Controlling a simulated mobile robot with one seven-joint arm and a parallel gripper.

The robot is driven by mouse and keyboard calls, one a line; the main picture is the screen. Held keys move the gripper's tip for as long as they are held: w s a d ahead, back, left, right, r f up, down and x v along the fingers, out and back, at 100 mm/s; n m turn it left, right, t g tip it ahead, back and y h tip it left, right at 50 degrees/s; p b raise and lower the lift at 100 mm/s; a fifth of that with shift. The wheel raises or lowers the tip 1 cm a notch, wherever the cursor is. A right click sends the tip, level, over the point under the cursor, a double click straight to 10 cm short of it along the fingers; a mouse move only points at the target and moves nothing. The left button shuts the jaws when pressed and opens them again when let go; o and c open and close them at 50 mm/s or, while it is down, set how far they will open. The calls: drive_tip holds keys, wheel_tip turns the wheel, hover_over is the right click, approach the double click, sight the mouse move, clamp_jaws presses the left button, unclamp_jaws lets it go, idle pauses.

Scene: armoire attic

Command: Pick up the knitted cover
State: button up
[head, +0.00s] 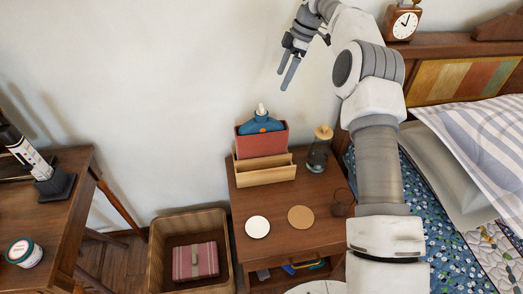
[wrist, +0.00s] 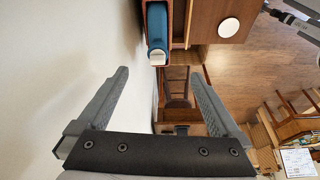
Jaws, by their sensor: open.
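What looks like the knitted cover is a blue, bottle-shaped thing (head: 261,124) with a pale cap, standing upright in the red rear slot of a wooden organizer (head: 266,175) on the nightstand. In the wrist view the blue cover (wrist: 157,24) shows at the top centre, cap towards me; its lower part is hidden in the slot. My gripper (head: 286,82) is open and empty, raised by the wall, above and to the right of the cover in the head view. In the wrist view my gripper (wrist: 160,75) has its fingers spread wide, apart from the cover.
On the nightstand (head: 268,262) stand a glass bottle (head: 318,152), a white disc (head: 257,227) and a cork disc (head: 301,217). A wicker basket (head: 159,262) holds a striped red thing. The bed is right, a desk (head: 45,215) left. The wall is close.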

drive_tip(key=n, duration=0.1)
approach(270, 118)
drive_tip(key=shift+g+y, duration=0.3)
drive_tip(key=b+x, duration=0.2)
drive_tip(key=x, duration=0.2)
drive_tip(key=b+x, duration=0.2)
drive_tip(key=x, duration=0.3)
drive_tip(key=shift+w+d+f, duration=0.1)
drive_tip(key=shift+f, duration=0.3)
drive_tip(key=shift+n, duration=0.3)
drive_tip(key=shift+d+b+x, duration=0.1)
drive_tip(key=shift+b+x, duration=0.2)
drive_tip(key=shift+x, duration=1)
drive_tip(key=shift+d+b+x, duration=0.15)
drive_tip(key=shift+b+x, duration=0.1)
drive_tip(key=shift+x, duration=1.05)
drive_tip(key=shift+f, duration=0.3)
drive_tip(key=shift+b, duration=0.3)
drive_tip(key=shift+c, duration=0.2)
clamp_jaws()
drive_tip(key=shift+r, duration=0.15)
